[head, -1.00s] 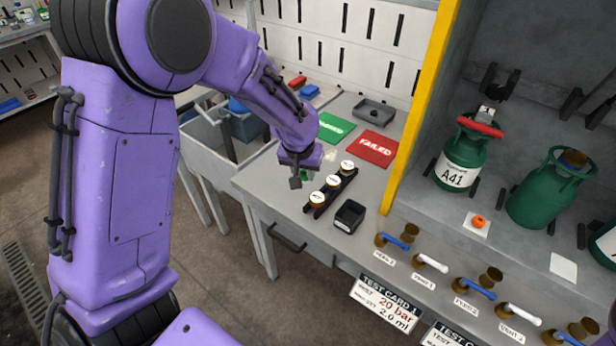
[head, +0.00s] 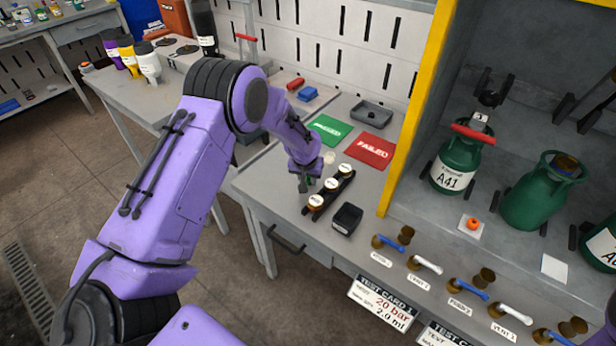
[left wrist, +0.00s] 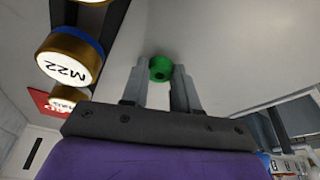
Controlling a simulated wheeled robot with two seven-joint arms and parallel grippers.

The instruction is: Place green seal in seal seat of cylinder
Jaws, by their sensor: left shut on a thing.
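The green seal (left wrist: 160,69) is a small green ring with a dark centre, held between my left fingertips in the left wrist view. My left gripper (left wrist: 159,77) is shut on it. In the head view my left gripper (head: 303,184) points down over the grey bench, just left of the black rack; the seal is too small to make out clearly there. A green cylinder marked A41 (head: 455,172) stands in the bay at the right. My right gripper is not in view.
A black rack holds several round white-topped fittings (head: 316,202), one marked M22 (left wrist: 70,62). A small black bin (head: 347,218), green mat (head: 330,129) and red FAILED mat (head: 370,150) lie near. A yellow post (head: 408,130) edges the bay. An orange seal (head: 473,224) lies on a white card.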

